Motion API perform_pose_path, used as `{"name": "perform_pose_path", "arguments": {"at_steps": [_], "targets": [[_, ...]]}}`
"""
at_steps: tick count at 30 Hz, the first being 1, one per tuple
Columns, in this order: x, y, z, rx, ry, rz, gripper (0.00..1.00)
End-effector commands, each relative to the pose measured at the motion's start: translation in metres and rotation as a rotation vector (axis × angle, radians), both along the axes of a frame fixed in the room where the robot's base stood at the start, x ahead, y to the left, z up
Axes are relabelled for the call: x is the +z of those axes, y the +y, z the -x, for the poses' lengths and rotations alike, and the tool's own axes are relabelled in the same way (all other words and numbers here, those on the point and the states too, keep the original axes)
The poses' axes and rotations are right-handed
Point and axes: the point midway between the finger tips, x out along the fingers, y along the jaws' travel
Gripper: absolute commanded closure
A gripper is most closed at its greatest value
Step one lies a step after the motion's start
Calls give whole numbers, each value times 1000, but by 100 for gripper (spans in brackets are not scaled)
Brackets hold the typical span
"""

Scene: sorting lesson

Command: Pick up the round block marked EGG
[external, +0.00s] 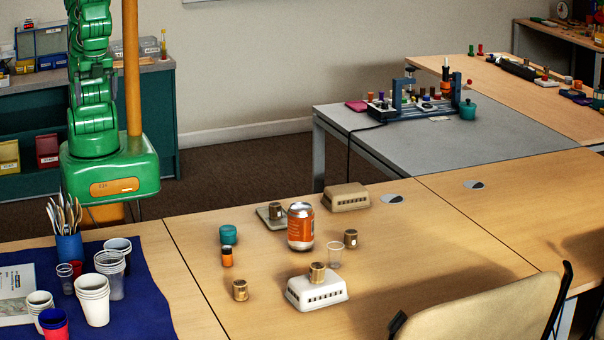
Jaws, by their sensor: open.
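Several small brown round blocks are on the near wooden table. One (240,290) stands at the front left of the group. One (317,273) stands on a white slotted box (318,293), and one (275,211) on a flat pale block (267,220). Another (350,238), with a pale spot on its side, stands right of an orange can (301,228). I cannot read EGG on any of them at this size. My green arm rises out of the top left of the picture, and my gripper is not in view.
A teal pot (228,235), a black-and-orange cylinder (227,257) and a clear cup (335,254) stand close around the blocks. A beige slotted box (346,197) is behind. Stacked cups (93,300) crowd the blue mat (150,310). The table's right part is clear.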

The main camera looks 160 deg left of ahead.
Motion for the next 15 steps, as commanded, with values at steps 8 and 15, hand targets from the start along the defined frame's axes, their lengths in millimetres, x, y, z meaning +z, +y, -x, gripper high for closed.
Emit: {"name": "perform_pose_path", "arguments": {"at_steps": [8,15], "targets": [[-3,-2,12,-38,6,-6,3],[-3,-2,12,-36,6,-5,35]]}}
